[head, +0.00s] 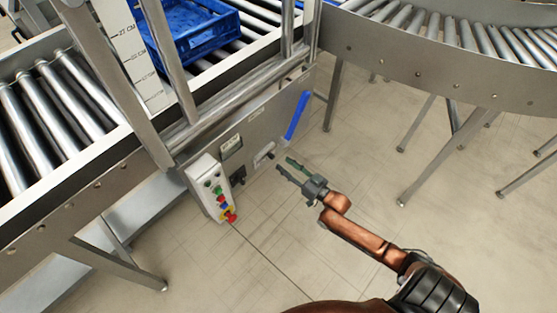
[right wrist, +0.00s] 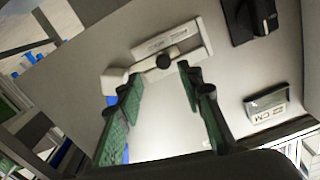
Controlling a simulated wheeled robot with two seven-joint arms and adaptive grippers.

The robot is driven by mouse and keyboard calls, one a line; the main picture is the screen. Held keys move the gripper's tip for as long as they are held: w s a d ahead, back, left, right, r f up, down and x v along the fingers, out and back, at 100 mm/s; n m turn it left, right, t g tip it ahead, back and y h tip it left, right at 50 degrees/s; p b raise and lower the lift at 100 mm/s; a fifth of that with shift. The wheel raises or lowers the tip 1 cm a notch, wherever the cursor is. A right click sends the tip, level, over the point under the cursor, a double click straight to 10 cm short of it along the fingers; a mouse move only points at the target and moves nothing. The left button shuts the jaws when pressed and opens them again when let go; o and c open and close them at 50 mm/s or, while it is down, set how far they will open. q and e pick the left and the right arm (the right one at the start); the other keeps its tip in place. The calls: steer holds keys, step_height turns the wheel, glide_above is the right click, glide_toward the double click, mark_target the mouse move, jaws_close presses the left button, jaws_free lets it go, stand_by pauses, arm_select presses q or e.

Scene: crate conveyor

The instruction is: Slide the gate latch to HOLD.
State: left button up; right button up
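The gate latch is a pale plate with a slot and a dark round knob (right wrist: 168,61), on the grey side panel of the conveyor. In the head view the latch (head: 264,154) shows small, and I cannot read its markings. In the right wrist view its lettering is also too blurred to read. My right gripper (head: 285,164) is open and empty, its green-padded fingers pointing at the panel just right of the latch. In the right wrist view the knob lies just beyond the fingertips (right wrist: 160,74), between their lines, apparently untouched. My left gripper is not in view.
A control box with coloured buttons (head: 212,190) and a black switch (head: 238,177) sit left of the latch. A blue bar (head: 297,116) is on the panel to its right. A blue crate (head: 184,53) stands on the rollers. The floor below is clear.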

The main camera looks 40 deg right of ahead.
steer(key=s, duration=0.4)
steer(key=s+d, duration=0.1)
steer(key=s, duration=0.1)
steer(key=shift+w, duration=0.1)
stand_by(0.3)
